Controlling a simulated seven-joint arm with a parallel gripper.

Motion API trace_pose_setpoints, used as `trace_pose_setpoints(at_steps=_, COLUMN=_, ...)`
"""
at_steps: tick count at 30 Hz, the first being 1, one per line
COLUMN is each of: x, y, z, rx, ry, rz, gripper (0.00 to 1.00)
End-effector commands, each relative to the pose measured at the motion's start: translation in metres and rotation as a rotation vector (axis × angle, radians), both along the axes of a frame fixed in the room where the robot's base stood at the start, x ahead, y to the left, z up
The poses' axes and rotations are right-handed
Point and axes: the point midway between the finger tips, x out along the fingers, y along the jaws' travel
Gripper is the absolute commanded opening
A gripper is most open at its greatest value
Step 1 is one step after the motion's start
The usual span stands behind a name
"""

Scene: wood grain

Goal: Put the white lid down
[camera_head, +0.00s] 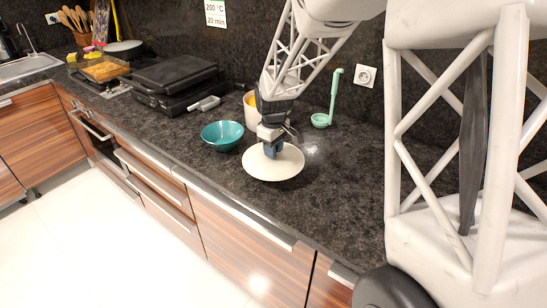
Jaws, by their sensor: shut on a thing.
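The white lid (273,170) is a round, shallow disc over the dark countertop at the middle of the view. My gripper (271,150) is above its centre and shut on it, at the knob, which the fingers hide. The lid looks roughly level. I cannot tell whether its rim touches the counter or is slightly above it.
A teal bowl (222,135) stands just left of the lid. A cream pot (249,112) stands behind, partly hidden by my arm. A green ladle (333,98) is at the back right near the wall socket (365,76). A black grill (172,84) is farther left. Counter right of the lid is clear.

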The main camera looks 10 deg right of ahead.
Motion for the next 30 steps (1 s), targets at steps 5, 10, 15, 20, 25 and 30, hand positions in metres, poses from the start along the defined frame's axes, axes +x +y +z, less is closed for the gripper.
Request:
trace_pose_setpoints(at_steps=5, x=0.0, y=0.0, z=0.0, rx=0.0, ry=0.0, rz=0.0, gripper=0.02)
trace_pose_setpoints(at_steps=10, x=-0.001, y=0.0, z=-0.01, rx=0.0, ry=0.003, rz=0.0, gripper=0.02)
trace_pose_setpoints(at_steps=15, x=-0.001, y=0.0, z=-0.027, rx=-0.001, ry=0.002, rz=0.0, gripper=0.02)
trace_pose_setpoints(at_steps=20, x=0.0, y=0.0, z=-0.035, rx=0.0, ry=0.0, rz=0.0, gripper=0.02)
trace_pose_setpoints(at_steps=25, x=0.0, y=0.0, z=-0.035, rx=0.0, ry=0.0, rz=0.0, gripper=0.02)
trace_pose_setpoints(at_steps=30, x=0.0, y=0.0, z=-0.036, rx=0.0, ry=0.0, rz=0.0, gripper=0.02)
